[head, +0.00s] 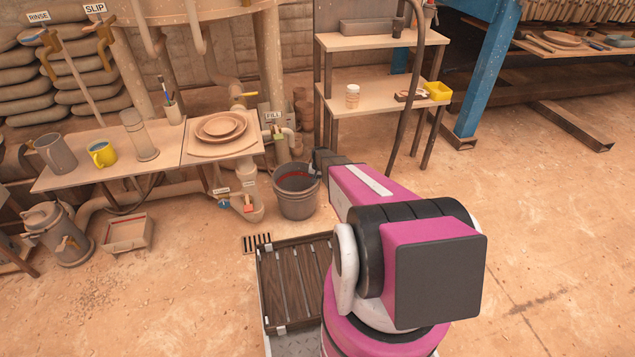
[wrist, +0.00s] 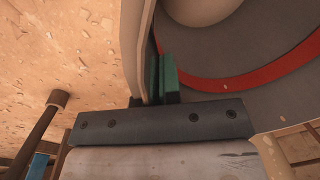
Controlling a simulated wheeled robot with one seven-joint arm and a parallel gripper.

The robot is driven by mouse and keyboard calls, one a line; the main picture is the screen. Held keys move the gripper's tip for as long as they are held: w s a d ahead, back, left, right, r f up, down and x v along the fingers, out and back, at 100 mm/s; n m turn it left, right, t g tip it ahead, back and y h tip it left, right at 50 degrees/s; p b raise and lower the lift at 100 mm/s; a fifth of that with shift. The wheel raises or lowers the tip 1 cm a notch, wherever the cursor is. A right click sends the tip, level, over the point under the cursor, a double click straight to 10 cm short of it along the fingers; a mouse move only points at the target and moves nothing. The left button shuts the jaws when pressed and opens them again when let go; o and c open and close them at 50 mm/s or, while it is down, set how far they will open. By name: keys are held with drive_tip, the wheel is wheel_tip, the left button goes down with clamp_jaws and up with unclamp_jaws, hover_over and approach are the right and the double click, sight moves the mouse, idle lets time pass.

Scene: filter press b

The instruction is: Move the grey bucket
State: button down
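The grey bucket (head: 297,203) is in the head view, below the FILL tap and beside the left table. It looks upright and at floor level. A red line runs around its inside. My gripper (head: 318,165) is at the right side of its rim, mostly hidden behind my arm. In the wrist view, the bucket's inside with the red band (wrist: 240,82) fills the right. My gripper (wrist: 155,80) has its green-padded finger against the inner wall, with the rim between the fingers. The outer finger is mostly hidden by the wall.
A table (head: 85,175) with mugs and plates stands left of the bucket. A shelf rack (head: 375,97) stands behind, right. A dark slatted wooden tray (head: 292,283) lies in front of the bucket. A tan box (head: 128,233) sits at left. The floor at right is open.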

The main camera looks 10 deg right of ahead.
drive_tip(key=c, duration=1.2)
unclamp_jaws()
drive_tip(key=shift+r, duration=0.1)
drive_tip(key=r, duration=1)
drive_tip(key=shift+s+d+r, duration=0.15)
drive_tip(key=shift+d+r, duration=0.15)
drive_tip(key=shift+d, duration=0.1)
drive_tip(key=s+a+r+n, duration=0.1)
drive_tip(key=s+a+r, duration=0.2)
drive_tip(key=s+r, duration=0.5)
drive_tip(key=s+a+r+n, duration=0.1)
drive_tip(key=s+a+r, duration=0.2)
drive_tip(key=s+r, duration=0.5)
drive_tip(key=s+a+r+n+h, duration=0.1)
drive_tip(key=s+a+r, duration=0.2)
drive_tip(key=s+r, duration=0.6)
drive_tip(key=shift+s+a+n, duration=0.15)
drive_tip(key=shift+s, duration=2.15)
drive_tip(key=shift+s+a+n, duration=0.15)
drive_tip(key=shift+s, duration=2.15)
